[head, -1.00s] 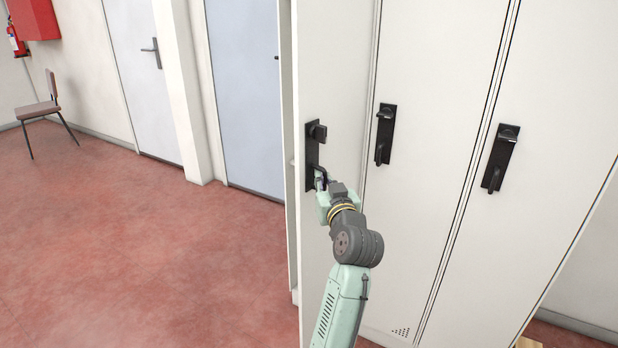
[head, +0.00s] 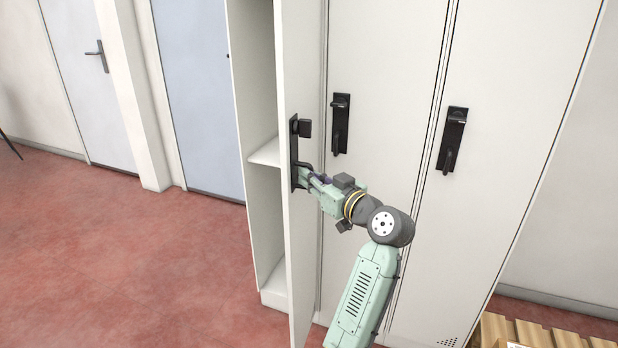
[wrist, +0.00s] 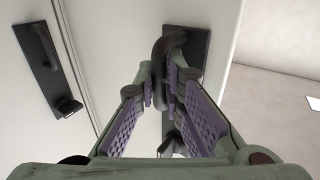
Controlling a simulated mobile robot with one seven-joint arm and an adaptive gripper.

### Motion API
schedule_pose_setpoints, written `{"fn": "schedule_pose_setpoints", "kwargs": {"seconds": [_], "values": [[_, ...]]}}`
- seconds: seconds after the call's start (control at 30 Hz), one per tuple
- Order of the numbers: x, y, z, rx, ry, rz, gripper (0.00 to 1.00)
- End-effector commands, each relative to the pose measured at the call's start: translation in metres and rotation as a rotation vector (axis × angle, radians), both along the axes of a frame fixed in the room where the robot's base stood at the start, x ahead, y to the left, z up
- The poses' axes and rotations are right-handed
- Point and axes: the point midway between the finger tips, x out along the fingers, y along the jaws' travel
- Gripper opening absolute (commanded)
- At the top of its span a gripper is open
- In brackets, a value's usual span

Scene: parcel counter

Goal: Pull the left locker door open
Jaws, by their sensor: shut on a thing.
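The left locker door (head: 299,245) is white and stands swung out from the locker, with the inside showing to its left. Its black handle plate (head: 294,135) carries a handle (head: 303,168) low on it. My gripper (head: 309,176) is shut on this handle. In the wrist view, the purple-padded fingers of my gripper (wrist: 160,92) close around the dark curved handle (wrist: 168,45) in front of its black plate (wrist: 197,50). The fingers hide part of the handle.
The open locker shows a shelf (head: 266,152) and a bare floor. The middle door (head: 375,70) and right door (head: 500,90) are shut, with black handles. Wooden slats (head: 530,332) lie at the lower right. Red floor (head: 130,260) to the left is clear.

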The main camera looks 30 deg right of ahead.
Motion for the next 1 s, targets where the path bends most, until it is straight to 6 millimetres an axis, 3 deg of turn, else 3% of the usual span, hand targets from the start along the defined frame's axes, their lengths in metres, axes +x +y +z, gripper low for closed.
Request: {"fn": "schedule_pose_setpoints", "kwargs": {"seconds": [0.07,0.1,0.4,0.77,1.0], "values": [[0.000,-0.003,0.010,0.001,-0.020,-0.011,0.00],[0.000,-0.003,0.010,0.001,-0.020,-0.011,0.10],[-0.001,-0.001,0.011,-0.002,-0.023,-0.009,0.30],[-0.004,-0.001,0.012,-0.005,-0.025,-0.007,0.30],[-0.043,-0.008,0.009,-0.004,-0.020,-0.011,0.30]]}}
